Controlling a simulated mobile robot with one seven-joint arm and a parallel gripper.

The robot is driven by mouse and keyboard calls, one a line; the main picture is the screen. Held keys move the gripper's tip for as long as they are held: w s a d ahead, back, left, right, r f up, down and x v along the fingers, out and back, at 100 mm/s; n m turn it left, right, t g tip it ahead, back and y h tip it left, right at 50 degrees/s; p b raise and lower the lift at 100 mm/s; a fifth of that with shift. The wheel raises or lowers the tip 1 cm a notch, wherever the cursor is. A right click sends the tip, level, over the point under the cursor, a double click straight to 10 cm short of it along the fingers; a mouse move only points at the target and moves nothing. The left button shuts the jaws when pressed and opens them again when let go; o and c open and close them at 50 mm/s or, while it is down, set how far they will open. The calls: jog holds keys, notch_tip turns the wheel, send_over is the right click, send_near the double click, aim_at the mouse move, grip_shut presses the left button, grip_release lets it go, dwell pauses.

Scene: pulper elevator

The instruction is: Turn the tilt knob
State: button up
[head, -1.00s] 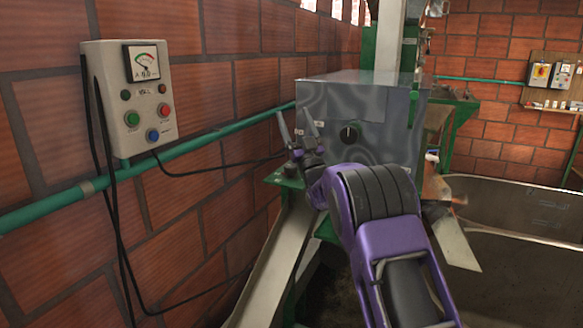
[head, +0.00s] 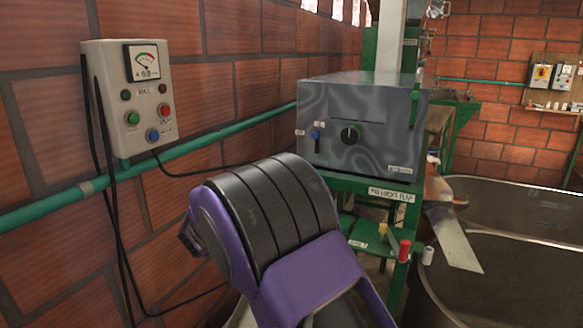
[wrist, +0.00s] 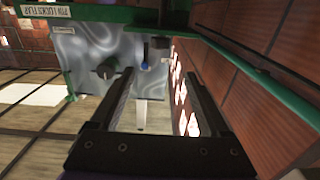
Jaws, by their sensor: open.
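A round black knob (head: 351,135) with a pale mark sits on the front of a grey metal box (head: 372,158); I take it as the tilt knob. The box is on a green frame. The knob also shows in the wrist view (wrist: 107,68), just left of the left fingertip. My gripper (wrist: 160,74) is open and empty, its fingers pointing toward the box front, apart from the knob as far as I can tell. A small blue lever (wrist: 145,66) appears between the fingers in the picture. In the head view my arm shows but my gripper does not.
A grey control box (head: 128,98) with a dial and several buttons hangs on the brick wall at left. A green pipe (head: 185,149) runs along that wall. Below the box are a red handle (head: 404,251) and a "PIN LOCKS FLAP" label. Large tanks (head: 505,247) stand at right.

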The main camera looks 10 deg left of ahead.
jog(key=p+x, duration=0.1)
jog(key=x, duration=1.5)
jog(key=shift+w+d, duration=0.15)
jog(key=shift+w, duration=0.15)
grip_shut()
jog(key=shift+f+b, duration=0.1)
jog(key=shift+b, duration=0.5)
jog(key=shift+n+t+y+b, duration=0.3)
jog(key=shift+n+y+b, duration=0.5)
jog(key=shift+y, duration=0.4)
grip_release()
